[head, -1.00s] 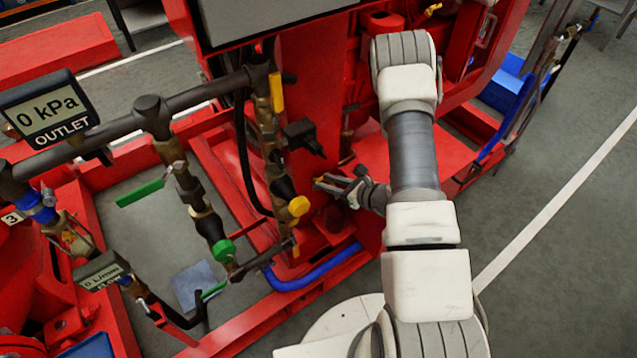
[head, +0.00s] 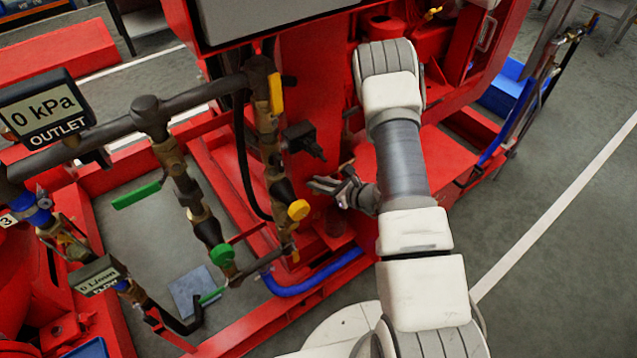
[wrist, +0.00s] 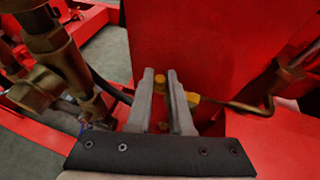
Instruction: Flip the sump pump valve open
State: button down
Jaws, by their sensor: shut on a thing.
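A yellow valve handle (wrist: 173,79) shows in the wrist view between the fingers of my gripper (wrist: 165,78), with another yellow part (wrist: 193,98) just right of the right finger. My gripper is shut on this handle. In the head view my gripper (head: 318,184) is low in front of the red upright panel, and the yellow handle there is hidden by it. A brass pipe (wrist: 243,105) runs right from the yellow part. I see no label naming this as the sump pump valve.
Left of my gripper stands a dark pipe stack with a yellow round knob (head: 298,210) and an upper yellow lever (head: 276,93). Green levers (head: 136,195) and an outlet display (head: 45,108) are farther left. A blue hose (head: 315,275) runs below. Open floor lies right.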

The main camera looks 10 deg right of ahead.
jog(key=shift+d, duration=0.1)
jog(key=d+n+g+y, duration=0.1)
jog(key=n+g, duration=0.3)
jog(key=s+d+n+g+y, duration=0.1)
jog(key=d+n+g+y, duration=0.1)
jog(key=n+g, duration=0.3)
jog(key=d+n+g+y, duration=0.1)
jog(key=n+g+y, duration=0.1)
jog(key=n+g, duration=0.2)
jog(key=shift+s+d+g, duration=0.2)
jog(key=shift+d+g, duration=0.2)
jog(key=shift+g, duration=0.1)
jog(key=shift+w+d+n+g+h, duration=0.1)
jog(key=shift+d+n+g+h, duration=0.15)
jog(key=shift+n+g, duration=0.5)
jog(key=shift+w+d+n+g+h, duration=0.1)
jog(key=shift+d+n+g+h, duration=0.2)
jog(key=shift+n+g, duration=0.4)
jog(key=shift+w+d+n+g+h, duration=0.1)
jog(key=shift+n+g+h, duration=0.25)
jog(key=shift+n+g, duration=0.4)
jog(key=shift+w+d+n+g+h, duration=0.15)
jog(key=shift+n+g+h, duration=0.15)
jog(key=shift+n+g, duration=0.15)
jog(key=c, duration=1.1)
grip_release()
